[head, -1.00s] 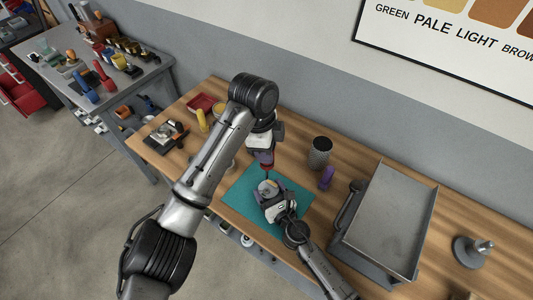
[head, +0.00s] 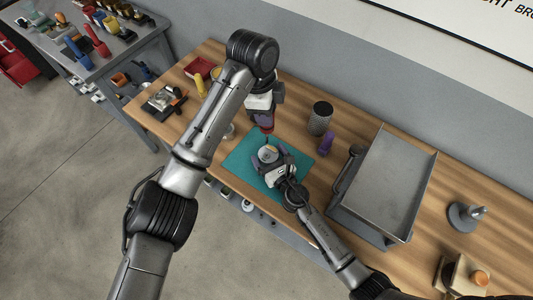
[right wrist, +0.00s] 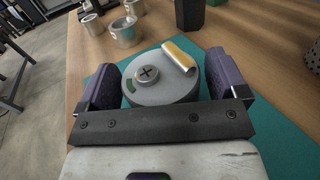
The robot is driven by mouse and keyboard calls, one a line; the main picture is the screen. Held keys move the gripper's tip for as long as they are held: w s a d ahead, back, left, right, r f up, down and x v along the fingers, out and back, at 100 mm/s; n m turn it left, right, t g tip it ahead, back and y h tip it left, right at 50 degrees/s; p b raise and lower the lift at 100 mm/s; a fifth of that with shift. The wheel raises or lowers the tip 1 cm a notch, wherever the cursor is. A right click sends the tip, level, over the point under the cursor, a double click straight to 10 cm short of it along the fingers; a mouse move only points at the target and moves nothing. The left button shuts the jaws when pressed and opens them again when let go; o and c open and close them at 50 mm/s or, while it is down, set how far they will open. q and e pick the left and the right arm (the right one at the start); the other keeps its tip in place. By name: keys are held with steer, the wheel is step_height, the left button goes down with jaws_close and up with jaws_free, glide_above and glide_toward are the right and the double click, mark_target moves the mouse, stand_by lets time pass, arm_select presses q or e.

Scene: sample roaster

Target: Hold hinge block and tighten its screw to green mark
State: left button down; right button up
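The hinge block (right wrist: 160,88) shows in the right wrist view as a round grey body with a cross-slot screw (right wrist: 147,74), a green mark (right wrist: 130,86) and a brass-coloured pin (right wrist: 178,55). My right gripper (right wrist: 168,82) has its purple fingers against the block's two sides. In the head view the block (head: 268,153) sits over the teal mat (head: 238,163) in the right gripper. My left gripper (head: 265,125) is above the block, with a thin dark screwdriver shaft (head: 267,139) pointing down from its red fingertips. Contact between tip and screw is not clear; the wrist view shows the screw uncovered.
A grey tray (head: 385,190) stands right of the mat. A dark cylinder (head: 320,118) and a purple object (head: 326,143) stand behind it. A red tray (head: 200,68) lies at the back left. Metal cups (right wrist: 126,31) show beyond the block.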

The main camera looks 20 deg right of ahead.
steer(key=shift+o, duration=0.7)
steer(key=s, duration=0.4)
steer(key=s+d, duration=0.1)
steer(key=s, duration=0.7)
steer(key=shift+d+r, duration=0.1)
steer(key=shift+d, duration=0.15)
